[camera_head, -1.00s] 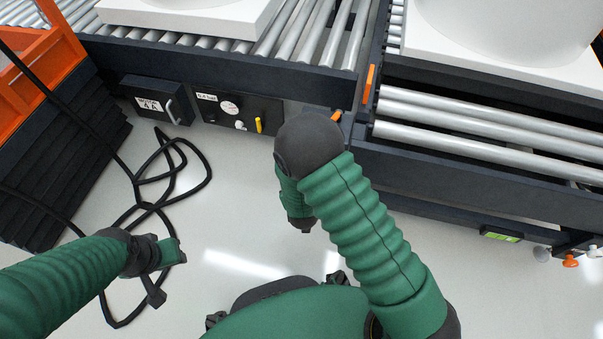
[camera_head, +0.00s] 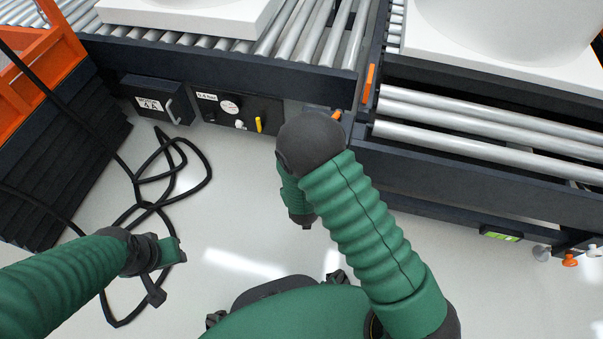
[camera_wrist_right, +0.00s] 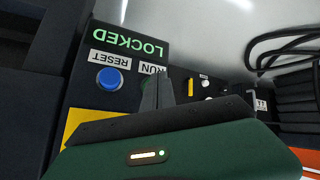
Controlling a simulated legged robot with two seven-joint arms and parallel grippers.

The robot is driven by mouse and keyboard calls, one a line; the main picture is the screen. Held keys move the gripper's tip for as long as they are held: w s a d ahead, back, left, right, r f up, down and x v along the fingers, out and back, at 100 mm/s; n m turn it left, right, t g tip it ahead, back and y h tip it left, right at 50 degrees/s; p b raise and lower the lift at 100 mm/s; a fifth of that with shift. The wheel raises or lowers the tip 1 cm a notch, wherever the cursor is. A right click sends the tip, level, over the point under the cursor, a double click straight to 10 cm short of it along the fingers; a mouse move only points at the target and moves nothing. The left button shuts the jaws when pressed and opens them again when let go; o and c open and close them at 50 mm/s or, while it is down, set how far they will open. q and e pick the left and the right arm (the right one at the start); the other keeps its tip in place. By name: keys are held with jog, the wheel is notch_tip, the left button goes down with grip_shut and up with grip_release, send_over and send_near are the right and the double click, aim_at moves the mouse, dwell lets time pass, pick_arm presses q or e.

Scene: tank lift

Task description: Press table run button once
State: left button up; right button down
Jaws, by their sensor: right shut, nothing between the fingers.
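In the right wrist view a dark control panel (camera_wrist_right: 84,92) carries a lit green LOCKED sign (camera_wrist_right: 134,45), upside down. Below it are a RESET label (camera_wrist_right: 110,60) with a round blue button (camera_wrist_right: 109,79) and a RUN label (camera_wrist_right: 152,69). The run button is mostly or wholly hidden behind my right gripper (camera_wrist_right: 157,82), whose shut, empty fingers stand over the spot beside the RUN label. I cannot tell whether they touch it. In the head view my right arm hides this panel and gripper. My left gripper (camera_head: 168,268) hangs low at the left, empty; its jaw opening is unclear.
Roller conveyors (camera_head: 480,120) carrying white bases run across the back. A box with a gauge and yellow lever (camera_head: 236,108) sits under the left conveyor. A black cable (camera_head: 150,205) lies on the floor at left, near an orange crate (camera_head: 40,65). Open floor lies in front.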

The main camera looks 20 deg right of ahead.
jog(key=shift+s+a+p, duration=0.35)
jog(key=shift+s+a, duration=0.15)
jog(key=shift+s, duration=0.2)
jog(key=shift+s+a+p, duration=0.3)
jog(key=shift+s+a, duration=0.25)
jog(key=shift+s, duration=0.3)
jog(key=shift+s+a+p, duration=0.3)
jog(key=shift+s+a, duration=0.25)
jog(key=shift+s, duration=0.25)
jog(key=shift+s+a+p, duration=0.3)
jog(key=shift+s+a, duration=0.25)
jog(key=shift+s, duration=0.3)
